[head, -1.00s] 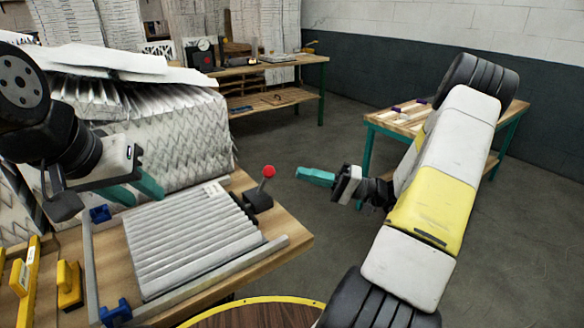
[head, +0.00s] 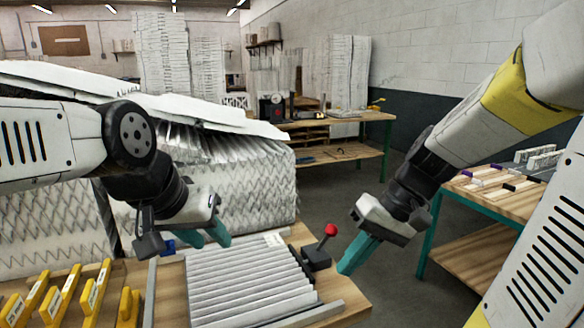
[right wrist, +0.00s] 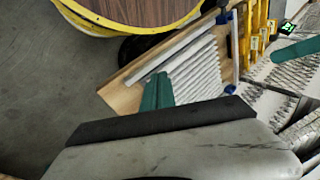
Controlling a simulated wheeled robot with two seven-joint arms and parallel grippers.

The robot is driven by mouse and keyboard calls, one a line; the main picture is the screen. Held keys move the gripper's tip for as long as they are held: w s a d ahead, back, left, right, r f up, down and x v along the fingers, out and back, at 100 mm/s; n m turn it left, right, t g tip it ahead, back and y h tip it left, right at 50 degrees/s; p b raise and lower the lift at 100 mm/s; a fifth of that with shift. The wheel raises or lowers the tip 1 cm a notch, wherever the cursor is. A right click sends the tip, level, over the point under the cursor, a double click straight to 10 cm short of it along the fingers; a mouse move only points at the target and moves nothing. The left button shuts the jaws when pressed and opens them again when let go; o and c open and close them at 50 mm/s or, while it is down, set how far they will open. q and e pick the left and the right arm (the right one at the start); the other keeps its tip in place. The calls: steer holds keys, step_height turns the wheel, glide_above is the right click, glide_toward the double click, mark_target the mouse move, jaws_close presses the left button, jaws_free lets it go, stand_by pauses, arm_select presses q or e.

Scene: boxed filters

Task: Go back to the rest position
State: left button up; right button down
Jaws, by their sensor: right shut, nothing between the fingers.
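My left gripper (head: 212,242) hangs over the back left of the workbench, its two teal fingers apart with nothing visible between them. One of its fingers shows at the right of the right wrist view (right wrist: 290,52). My right gripper (head: 346,270) is shut and empty, its teal fingers pointing down and left. In the head view it appears just right of the red-knobbed lever; its fingers also show in the right wrist view (right wrist: 157,88). A pleated white filter (head: 245,288) lies flat on the workbench (head: 345,295); neither gripper holds it.
A lever with a red knob (head: 331,231) stands beside the filter. Yellow-handled tools (head: 60,295) stand at front left. A large pleated stack (head: 250,190) rises behind. A side table (head: 500,195) holding small items is at right, with open floor between it and the workbench.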

steer(key=s+d+r+m+t+h, duration=0.1)
steer(key=s+d+r+t+h, duration=0.1)
steer(key=r+t, duration=0.4)
steer(key=shift+d+r+h, duration=0.45)
steer(key=shift+d+h, duration=0.2)
steer(key=shift+h, duration=0.35)
